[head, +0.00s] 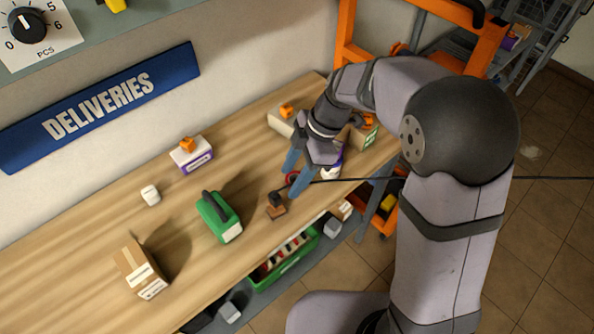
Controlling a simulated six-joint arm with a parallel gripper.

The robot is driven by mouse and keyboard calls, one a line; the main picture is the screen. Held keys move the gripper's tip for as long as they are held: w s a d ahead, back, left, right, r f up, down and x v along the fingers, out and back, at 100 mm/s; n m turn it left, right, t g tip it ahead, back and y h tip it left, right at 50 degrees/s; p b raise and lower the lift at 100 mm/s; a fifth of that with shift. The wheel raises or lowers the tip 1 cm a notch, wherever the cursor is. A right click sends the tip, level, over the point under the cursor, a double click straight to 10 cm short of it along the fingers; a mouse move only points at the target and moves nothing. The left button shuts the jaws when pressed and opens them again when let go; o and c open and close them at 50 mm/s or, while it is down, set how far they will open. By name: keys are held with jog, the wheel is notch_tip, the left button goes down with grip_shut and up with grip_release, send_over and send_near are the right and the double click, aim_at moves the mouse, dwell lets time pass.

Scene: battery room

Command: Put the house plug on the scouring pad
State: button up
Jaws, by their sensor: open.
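My gripper (295,174) is open, its two blue fingers pointing down at the table near its front edge. A small dark piece that looks like the house plug (275,197) is just left of the fingertips, on or against a small brown block that may be the scouring pad (276,211). I cannot tell which of these contacts it is. A thin black cable (350,180) runs from beside the fingers off to the right, past my arm.
Boxes crowd behind my gripper. A green crate (257,276) sits below the front edge.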

jog(key=shift+v, duration=1.25)
jog(key=s+d+f+m+h, duration=0.2)
jog(key=s+d+m, duration=0.4)
jog(key=d+m, duration=0.3)
jog(key=s+d+f+m+t+h, duration=0.1)
jog(key=s+d+f+m+h, duration=0.1)
jog(key=s+d+f+m, duration=0.2)
jog(key=shift+s+d+m, duration=1.45)
jog(key=shift+d+m, duration=1.2)
jog(key=shift+m, duration=1.75)
jog(key=shift+f, duration=0.1)
